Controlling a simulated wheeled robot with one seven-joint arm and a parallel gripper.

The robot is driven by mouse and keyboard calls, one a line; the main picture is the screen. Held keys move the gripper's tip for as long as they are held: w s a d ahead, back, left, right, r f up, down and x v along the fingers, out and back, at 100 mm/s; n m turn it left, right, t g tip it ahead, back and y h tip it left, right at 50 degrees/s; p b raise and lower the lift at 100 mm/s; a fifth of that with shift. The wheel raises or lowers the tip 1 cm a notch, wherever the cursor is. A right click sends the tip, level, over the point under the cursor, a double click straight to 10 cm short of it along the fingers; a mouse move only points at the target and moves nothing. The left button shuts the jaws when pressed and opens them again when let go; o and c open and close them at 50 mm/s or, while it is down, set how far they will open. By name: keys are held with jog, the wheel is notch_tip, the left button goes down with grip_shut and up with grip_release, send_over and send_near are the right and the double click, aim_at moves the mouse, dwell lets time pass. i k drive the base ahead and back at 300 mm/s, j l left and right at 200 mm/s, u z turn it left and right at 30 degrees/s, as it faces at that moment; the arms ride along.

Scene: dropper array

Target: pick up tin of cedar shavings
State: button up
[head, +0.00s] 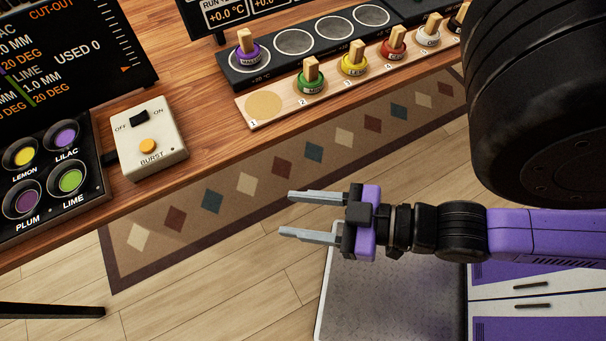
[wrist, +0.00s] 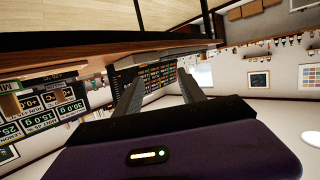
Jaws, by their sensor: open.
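I cannot pick out a tin of cedar shavings by its label in either view. My gripper (head: 285,214) is open and empty in the head view, its two grey fingers pointing left. It is over the floor, in front of the wooden counter and apart from it. In the wrist view my gripper (wrist: 160,77) also shows parted fingers with nothing between them. Round coloured pieces with upright wooden handles stand on the counter: a purple one (head: 247,57), a green one (head: 311,82), a yellow one (head: 354,65) and a red one (head: 393,49), with a white one beyond.
A numbered wooden board (head: 256,124) holds most pieces; its spot 1 is empty. A dark block (head: 226,75) with round wells lies behind it. A switch box (head: 148,147) and a button panel (head: 95,190) stand on the left. Floor lies between counter and gripper.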

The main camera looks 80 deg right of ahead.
aim_at(393, 48)
jog(key=z, duration=1.55)
